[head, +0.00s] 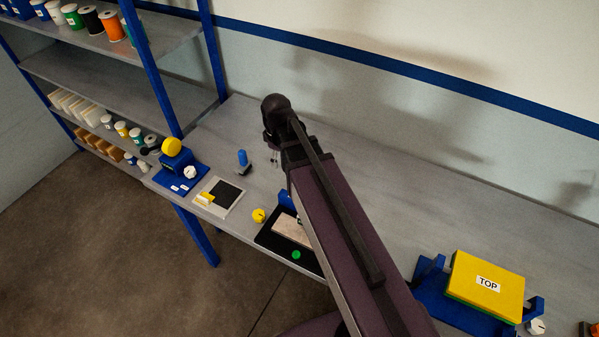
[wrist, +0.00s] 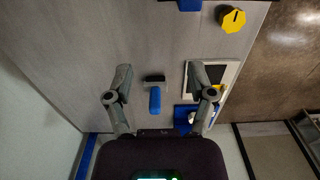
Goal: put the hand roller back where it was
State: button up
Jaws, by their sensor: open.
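The hand roller, with a blue handle (head: 242,157) and a dark roller end, sits on the grey bench left of my gripper in the head view. In the wrist view its blue handle (wrist: 155,100) and dark head lie between my two fingers, farther off than they are. My gripper (wrist: 160,72) is open and empty, its fingers spread on either side of the roller in the picture. In the head view my gripper (head: 275,157) hangs above the bench, mostly hidden by my wrist.
A pale tray with a black pad (head: 226,193), a blue device with a yellow ball (head: 178,168), a yellow knob (head: 259,215) and a black mat (head: 269,240) lie near the front edge. A yellow block marked TOP (head: 486,285) is at right. The bench behind is clear.

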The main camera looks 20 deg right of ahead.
jog(key=s+d+m, duration=0.4)
jog(key=s+m, duration=0.3)
jog(key=m, duration=0.2)
jog(key=shift+s, duration=0.25)
jog(key=shift+f, duration=0.1)
jog(key=shift+f+b, duration=0.65)
jog(key=shift+b, duration=0.1)
dwell(0.4)
